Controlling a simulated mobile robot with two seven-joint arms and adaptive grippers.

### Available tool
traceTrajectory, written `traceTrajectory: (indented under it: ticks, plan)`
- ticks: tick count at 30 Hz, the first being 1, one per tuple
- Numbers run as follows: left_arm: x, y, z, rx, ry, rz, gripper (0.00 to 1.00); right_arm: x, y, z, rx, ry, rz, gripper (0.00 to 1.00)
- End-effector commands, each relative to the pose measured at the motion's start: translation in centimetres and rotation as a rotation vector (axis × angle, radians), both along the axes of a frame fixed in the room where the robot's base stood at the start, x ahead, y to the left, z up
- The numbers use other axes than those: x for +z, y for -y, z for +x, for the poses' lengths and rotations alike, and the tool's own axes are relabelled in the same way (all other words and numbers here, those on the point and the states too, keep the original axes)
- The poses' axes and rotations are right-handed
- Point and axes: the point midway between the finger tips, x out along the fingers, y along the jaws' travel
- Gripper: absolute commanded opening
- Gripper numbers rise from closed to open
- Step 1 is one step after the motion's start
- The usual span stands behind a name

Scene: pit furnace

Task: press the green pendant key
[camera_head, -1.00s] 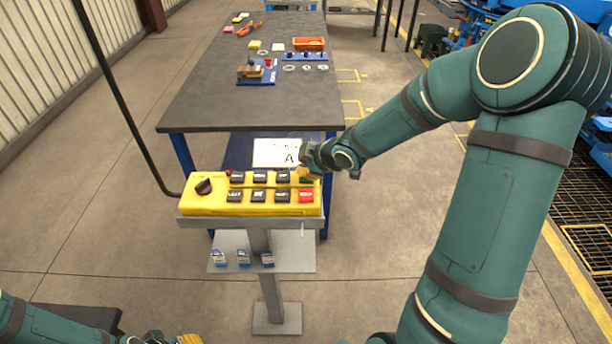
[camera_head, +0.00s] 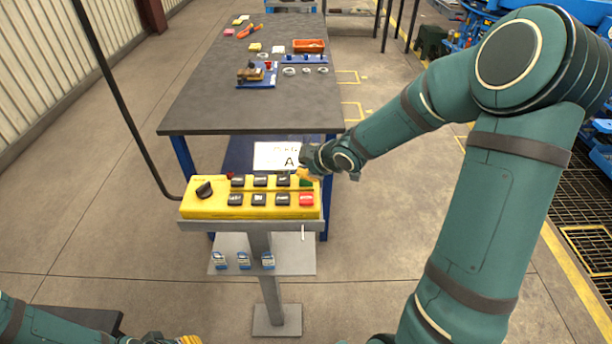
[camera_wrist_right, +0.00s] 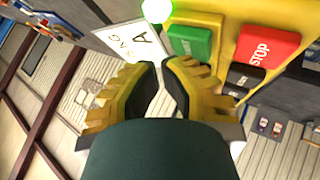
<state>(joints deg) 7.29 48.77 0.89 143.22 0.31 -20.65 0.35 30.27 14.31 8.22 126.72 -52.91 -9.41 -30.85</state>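The yellow pendant box (camera_head: 215,211) stands on a grey post, with rows of dark keys. Its green key (camera_head: 306,182) is at the right end of the upper row, partly hidden by my right gripper (camera_head: 303,174). In the right wrist view the green key (camera_wrist_right: 190,41) lies just beyond the fingertips of my right gripper (camera_wrist_right: 162,64), slightly right. Those yellow-and-black fingers are together at the tips with nothing between them. I cannot tell whether they touch the key. My left gripper (camera_head: 172,340) only partly shows at the bottom edge.
The red STOP key (camera_wrist_right: 268,46) is beside the green key. A round green lamp (camera_wrist_right: 157,9) glows near it. A white sign (camera_head: 273,156) is behind the pendant. A dark-topped table (camera_head: 215,105) holds an orange bin (camera_head: 309,45) and parts.

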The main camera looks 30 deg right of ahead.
Motion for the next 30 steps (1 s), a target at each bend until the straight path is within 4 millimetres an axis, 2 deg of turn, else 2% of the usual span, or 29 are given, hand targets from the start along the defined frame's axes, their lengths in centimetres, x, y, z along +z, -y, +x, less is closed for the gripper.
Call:
traceTrajectory:
  ticks: [3, 16, 30]
  plan:
    - [0.7, 0.0, 0.0, 0.000, 0.000, 0.000, 0.34, 0.7, 0.0, 0.0, 0.000, 0.000, 0.000, 0.00]
    - [1.0, 0.0, 0.0, 0.000, 0.000, 0.000, 0.34, 1.0, 0.0, 0.0, 0.000, 0.001, 0.000, 0.00]
    - [5.3, 0.0, 0.0, 0.000, 0.000, 0.000, 0.34, 5.2, 0.0, 0.0, 0.000, 0.001, 0.000, 0.00]
